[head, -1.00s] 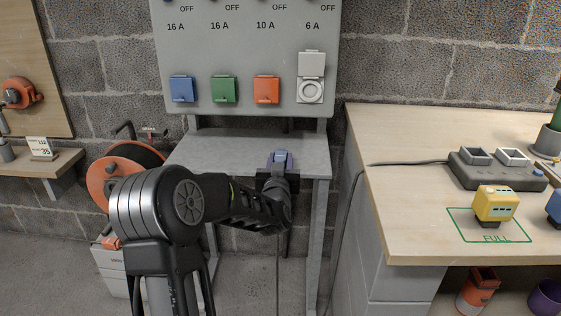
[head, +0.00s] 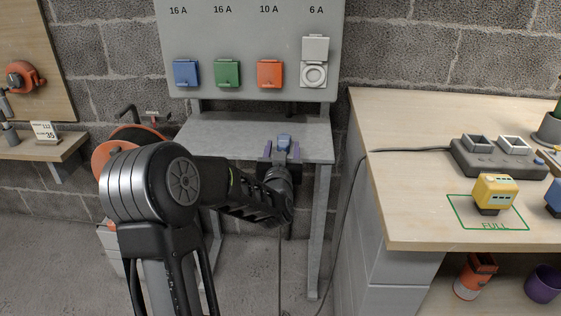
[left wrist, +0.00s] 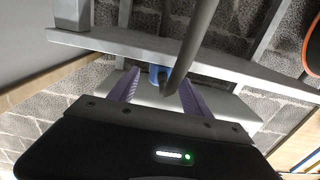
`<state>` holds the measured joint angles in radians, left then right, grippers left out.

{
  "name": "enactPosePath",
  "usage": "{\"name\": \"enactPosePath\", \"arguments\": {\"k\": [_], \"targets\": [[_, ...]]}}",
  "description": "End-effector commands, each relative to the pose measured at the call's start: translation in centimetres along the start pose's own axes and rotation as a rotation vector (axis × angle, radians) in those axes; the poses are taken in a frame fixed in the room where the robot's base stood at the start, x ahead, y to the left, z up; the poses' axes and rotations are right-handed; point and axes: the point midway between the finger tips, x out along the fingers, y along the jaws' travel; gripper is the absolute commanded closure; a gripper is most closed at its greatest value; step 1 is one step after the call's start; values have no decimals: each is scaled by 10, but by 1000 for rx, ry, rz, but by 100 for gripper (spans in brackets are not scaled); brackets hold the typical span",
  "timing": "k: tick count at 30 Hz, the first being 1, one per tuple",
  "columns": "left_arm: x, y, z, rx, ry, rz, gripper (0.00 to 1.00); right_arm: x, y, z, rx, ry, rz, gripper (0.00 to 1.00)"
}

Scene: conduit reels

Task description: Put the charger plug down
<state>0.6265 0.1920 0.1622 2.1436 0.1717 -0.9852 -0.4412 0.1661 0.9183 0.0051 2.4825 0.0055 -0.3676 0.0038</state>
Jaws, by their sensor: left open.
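The charger plug (head: 284,142) is a small blue piece at the front part of the grey shelf (head: 225,130) under the socket panel. My left gripper (head: 282,151) is open at the shelf's front edge, with one purple finger on each side of the plug. In the left wrist view the blue plug (left wrist: 157,75) shows between the spread fingers (left wrist: 158,92), partly hidden by its thick grey cable (left wrist: 196,42). Whether a finger still touches the plug I cannot tell. My right gripper is not in view.
The panel above has blue (head: 186,73), green (head: 227,73) and orange (head: 270,74) covered sockets and a grey open-lidded one (head: 314,75). A wooden bench (head: 400,170) stands at right with a yellow plug block (head: 494,190). An orange reel (head: 108,155) is behind my arm.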

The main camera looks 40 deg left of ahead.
Motion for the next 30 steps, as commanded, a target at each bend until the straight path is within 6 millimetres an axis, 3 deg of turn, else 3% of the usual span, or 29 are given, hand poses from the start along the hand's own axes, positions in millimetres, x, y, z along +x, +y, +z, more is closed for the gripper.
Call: {"name": "enactPosePath", "arguments": {"k": [6, 12, 30], "targets": [[-49, 0, -2, 0, 0, 1, 43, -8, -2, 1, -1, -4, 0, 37], [-77, 0, -1, 0, 0, 1, 43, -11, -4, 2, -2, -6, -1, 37], [-83, 0, 0, 0, 0, 0, 43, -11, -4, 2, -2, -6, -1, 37]]}}
